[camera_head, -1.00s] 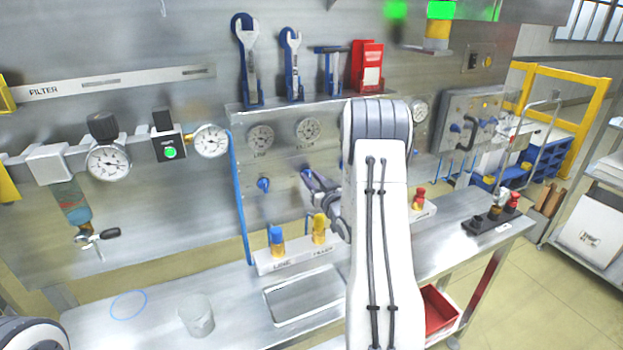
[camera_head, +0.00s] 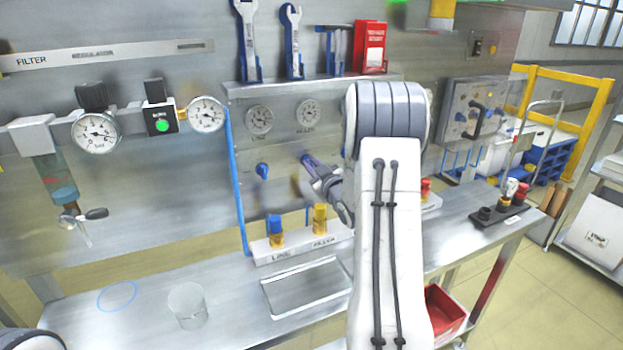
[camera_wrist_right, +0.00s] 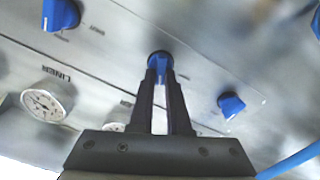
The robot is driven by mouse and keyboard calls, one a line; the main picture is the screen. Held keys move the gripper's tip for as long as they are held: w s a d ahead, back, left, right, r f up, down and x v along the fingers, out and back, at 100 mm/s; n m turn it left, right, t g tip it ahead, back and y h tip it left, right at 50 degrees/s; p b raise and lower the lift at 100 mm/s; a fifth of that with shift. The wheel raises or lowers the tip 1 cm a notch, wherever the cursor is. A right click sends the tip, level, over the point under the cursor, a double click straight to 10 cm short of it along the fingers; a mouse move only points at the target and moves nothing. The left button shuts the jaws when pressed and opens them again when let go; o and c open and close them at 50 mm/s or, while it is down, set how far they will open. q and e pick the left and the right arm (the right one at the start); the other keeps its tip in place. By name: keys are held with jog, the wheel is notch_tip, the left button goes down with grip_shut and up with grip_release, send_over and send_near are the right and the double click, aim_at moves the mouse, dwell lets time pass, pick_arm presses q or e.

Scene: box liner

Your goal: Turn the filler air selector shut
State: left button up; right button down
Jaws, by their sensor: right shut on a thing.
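The selector knob (camera_wrist_right: 158,62), small and blue, is on the steel panel below the right-hand dial. My right gripper (camera_wrist_right: 160,80) is shut on it, with one dark finger on each side. In the head view my right gripper (camera_head: 309,163) reaches the panel beside the filler dial's column, and my right arm hides part of the panel. The knob's markings are not readable. The filler dial (camera_head: 309,113) is above the gripper. My left gripper is not in view.
Another blue knob (camera_head: 262,171) is left of my gripper. A blue hose (camera_head: 237,190) runs down the panel. Blue and yellow fittings stand below on a labelled block (camera_head: 275,253). A clear beaker (camera_head: 188,305) and a shallow tray (camera_head: 285,297) are on the bench.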

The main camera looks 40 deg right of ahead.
jog(key=shift+a+f+n+b, duration=0.1)
jog(key=shift+f+n+b, duration=0.05)
jog(key=shift+n+b, duration=2.55)
jog(key=shift+a+f+n+b, duration=0.15)
jog(key=shift+n+b, duration=1.55)
jog(key=shift+b, duration=1.9)
jog(key=shift+a+f+n+b, duration=0.1)
jog(key=shift+f+n+b, duration=0.1)
jog(key=shift+n+b, duration=2.5)
jog(key=shift+m+b, duration=0.4)
jog(key=shift+b, duration=0.05)
jog(key=c, duration=0.9)
grip_release()
jog(key=v, duration=1)
jog(key=shift+s, duration=0.2)
